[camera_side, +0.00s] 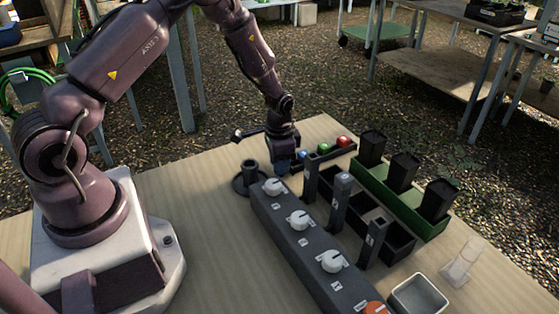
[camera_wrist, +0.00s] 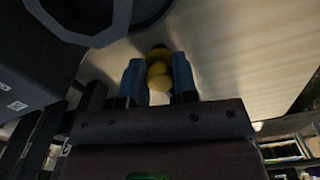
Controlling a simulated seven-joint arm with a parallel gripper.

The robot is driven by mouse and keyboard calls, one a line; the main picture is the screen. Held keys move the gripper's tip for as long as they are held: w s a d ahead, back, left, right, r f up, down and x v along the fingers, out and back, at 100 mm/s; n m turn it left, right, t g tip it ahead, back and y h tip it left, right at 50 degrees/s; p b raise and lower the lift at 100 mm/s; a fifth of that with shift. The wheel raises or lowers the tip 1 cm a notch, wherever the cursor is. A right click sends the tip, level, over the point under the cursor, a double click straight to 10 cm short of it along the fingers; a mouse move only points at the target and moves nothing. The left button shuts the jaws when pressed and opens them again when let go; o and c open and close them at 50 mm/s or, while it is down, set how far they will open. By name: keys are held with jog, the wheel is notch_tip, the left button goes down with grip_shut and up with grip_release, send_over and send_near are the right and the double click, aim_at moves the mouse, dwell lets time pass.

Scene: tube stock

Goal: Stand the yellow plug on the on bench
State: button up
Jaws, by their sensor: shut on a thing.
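My gripper (camera_wrist: 158,82) is shut on the yellow plug (camera_wrist: 159,70) in the wrist view. The plug has rounded parts and sits between the two blue fingers, with the pale bench (camera_wrist: 230,60) behind it. In the side view my gripper (camera_side: 285,166) is low over the bench (camera_side: 190,215), near its far edge. The plug is not seen in the side view; my gripper hides it. I cannot tell whether the plug touches the bench.
A dark round-footed stand (camera_side: 250,180) is just left of my gripper. A grey panel with white knobs (camera_side: 299,220) lies in front. A rack with coloured plugs (camera_side: 324,150), a green tray (camera_side: 430,230) with black cups and a grey bin (camera_side: 418,297) are right.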

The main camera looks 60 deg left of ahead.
jog(key=o, duration=1)
notch_tip(320, 180, up, 13)
jog(key=s+d+r+n+t, duration=0.1)
jog(key=s+d+r+t, duration=0.1)
jog(key=s+r, duration=0.4)
jog(key=s+d+r+n+t, duration=0.1)
jog(key=s+d+r, duration=0.3)
jog(key=s+r, duration=0.3)
jog(key=s+d+r+n+t, duration=0.1)
jog(key=s+d+r+t, duration=0.1)
jog(key=s+d+r, duration=0.2)
jog(key=shift+s+r+t, duration=0.3)
jog(key=shift+s+r, duration=1.3)
jog(key=shift+s, duration=0.25)
